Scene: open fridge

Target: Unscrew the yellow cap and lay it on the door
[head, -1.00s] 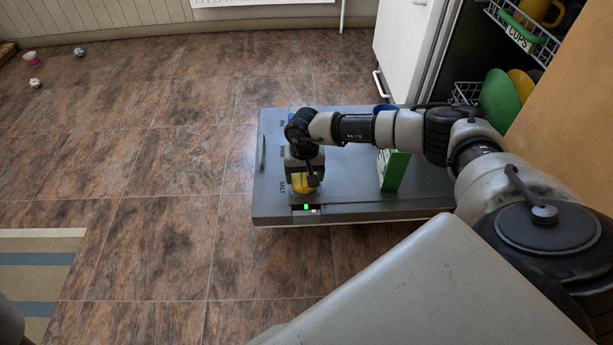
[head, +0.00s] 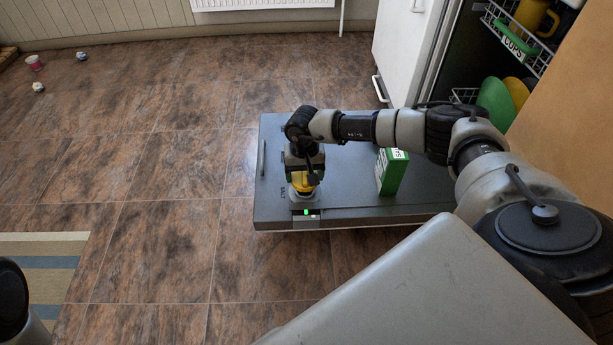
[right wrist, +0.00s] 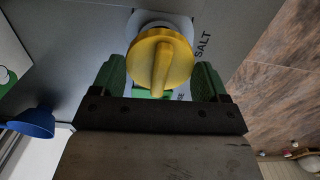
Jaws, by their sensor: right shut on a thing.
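The yellow cap (head: 303,182) is at the salt opening near the left front part of the open grey door (head: 350,197). My right gripper (head: 304,172) points down over the cap and is shut on it. In the right wrist view the cap (right wrist: 160,62), with its raised grip bar, lies between the green fingers of my right gripper (right wrist: 160,80). A pale round collar (right wrist: 165,24) shows behind the cap beside the printed word SALT; whether the cap still touches it is unclear. My left gripper is out of view.
A green and white box (head: 392,172) stands on the door to the right of the cap. A blue funnel-like thing (right wrist: 35,122) shows in the right wrist view. Racks with cups (head: 520,40) and plates (head: 494,103) are at upper right. The door between cap and box looks bare.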

